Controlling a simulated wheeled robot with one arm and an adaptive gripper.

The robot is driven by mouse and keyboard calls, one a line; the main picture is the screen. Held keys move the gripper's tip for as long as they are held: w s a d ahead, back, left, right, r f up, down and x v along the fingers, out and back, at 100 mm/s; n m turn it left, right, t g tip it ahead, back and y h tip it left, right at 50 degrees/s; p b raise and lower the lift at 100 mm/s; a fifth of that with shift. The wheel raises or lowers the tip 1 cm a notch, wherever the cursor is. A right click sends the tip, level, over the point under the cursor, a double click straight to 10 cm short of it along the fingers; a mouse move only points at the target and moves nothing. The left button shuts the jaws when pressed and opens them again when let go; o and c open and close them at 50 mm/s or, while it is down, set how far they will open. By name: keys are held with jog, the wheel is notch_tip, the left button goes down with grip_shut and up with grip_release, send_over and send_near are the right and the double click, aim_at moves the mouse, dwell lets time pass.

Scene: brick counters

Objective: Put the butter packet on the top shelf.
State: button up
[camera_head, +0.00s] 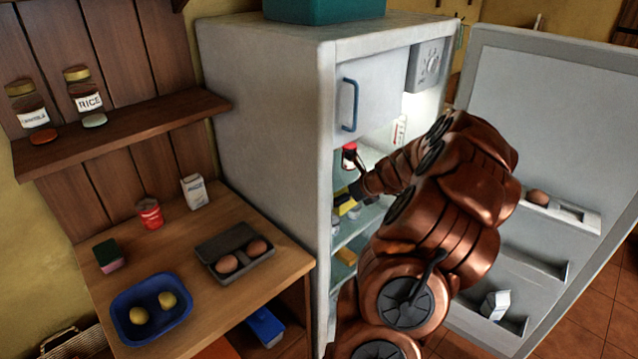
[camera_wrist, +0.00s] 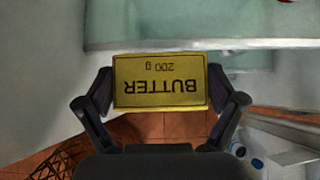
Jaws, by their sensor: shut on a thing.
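The yellow butter packet (camera_wrist: 160,82) is held between the two fingers of my gripper (camera_wrist: 162,95) in the wrist view, its label upside down. In the head view my gripper (camera_head: 356,190) reaches into the open fridge (camera_head: 265,120), mostly hidden by my arm. A yellow patch (camera_head: 347,207) just below it is probably the packet. An upper fridge shelf (camera_head: 372,158) shows above the gripper, with a red-and-dark jar (camera_head: 349,156) at its left. In the wrist view a pale shelf edge (camera_wrist: 190,45) lies beyond the packet.
The fridge door (camera_head: 560,110) stands wide open at the right, with an egg and a carton in its racks. Another yellow item (camera_head: 346,257) is on a lower shelf. The counter (camera_head: 215,225) at left holds a blue tray (camera_head: 122,305) and an egg box (camera_head: 235,240).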

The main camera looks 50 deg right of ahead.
jog(key=w+p, duration=0.1)
jog(key=w, duration=0.7)
jog(key=w+p, duration=0.1)
jog(key=shift+w+f, duration=0.3)
jog(key=shift+f, duration=0.1)
jog(key=shift+s+f, duration=0.1)
jog(key=shift+f, duration=0.25)
jog(key=shift+f, duration=0.1)
jog(key=o, duration=1.1)
